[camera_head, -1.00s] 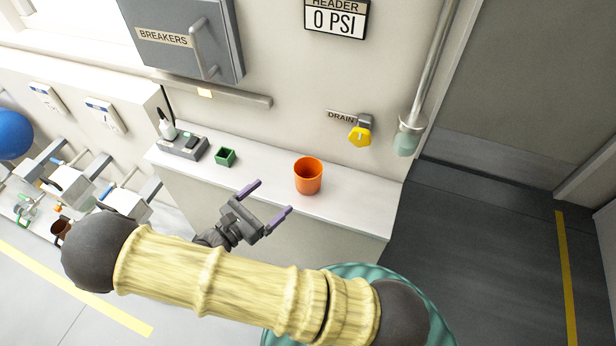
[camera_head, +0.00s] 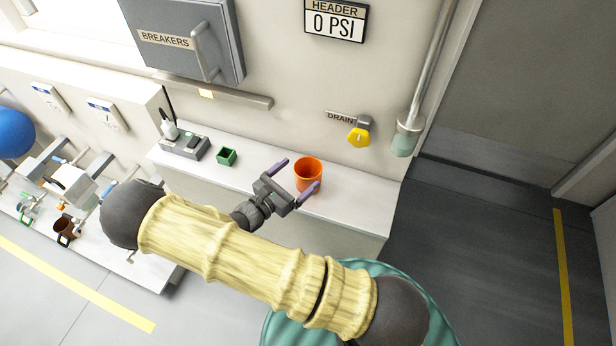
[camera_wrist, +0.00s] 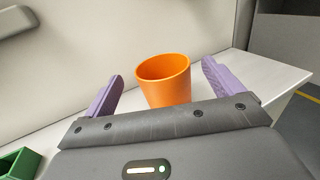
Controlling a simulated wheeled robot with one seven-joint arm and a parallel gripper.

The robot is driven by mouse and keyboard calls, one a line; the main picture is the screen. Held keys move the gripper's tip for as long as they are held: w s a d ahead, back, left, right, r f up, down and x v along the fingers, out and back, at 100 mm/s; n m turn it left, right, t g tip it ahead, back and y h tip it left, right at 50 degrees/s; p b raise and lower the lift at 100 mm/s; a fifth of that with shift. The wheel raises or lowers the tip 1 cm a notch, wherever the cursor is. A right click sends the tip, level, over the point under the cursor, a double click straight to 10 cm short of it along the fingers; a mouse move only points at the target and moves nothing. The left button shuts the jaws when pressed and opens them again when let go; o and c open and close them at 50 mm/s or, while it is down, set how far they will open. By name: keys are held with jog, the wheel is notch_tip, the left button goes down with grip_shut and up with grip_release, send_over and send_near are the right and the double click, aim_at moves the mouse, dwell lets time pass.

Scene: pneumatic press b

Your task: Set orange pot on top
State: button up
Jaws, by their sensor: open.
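The orange pot (camera_head: 307,174) stands upright on the white counter (camera_head: 352,200) in the head view. My gripper (camera_head: 299,174) is open, with its purple fingers on either side of the pot's near side in that view. In the wrist view the orange pot (camera_wrist: 165,82) lies ahead between the two fingers of my gripper (camera_wrist: 162,88), with a gap on both sides. I cannot tell whether either finger touches it. The pot's lower part is hidden behind the gripper body in the wrist view.
A small green square pot (camera_head: 227,157) and a grey device (camera_head: 184,146) stand to the left on the counter. A yellow drain valve (camera_head: 359,137) sticks out from the wall behind. A grey breaker box (camera_head: 183,40) hangs above left. The counter's right end is clear.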

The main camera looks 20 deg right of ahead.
aim_at(317, 161)
jog(key=p+x, duration=0.1)
jog(key=x, duration=0.4)
jog(key=shift+s+f, duration=0.1)
jog(key=shift+f, duration=0.05)
jog(key=c, duration=1.1)
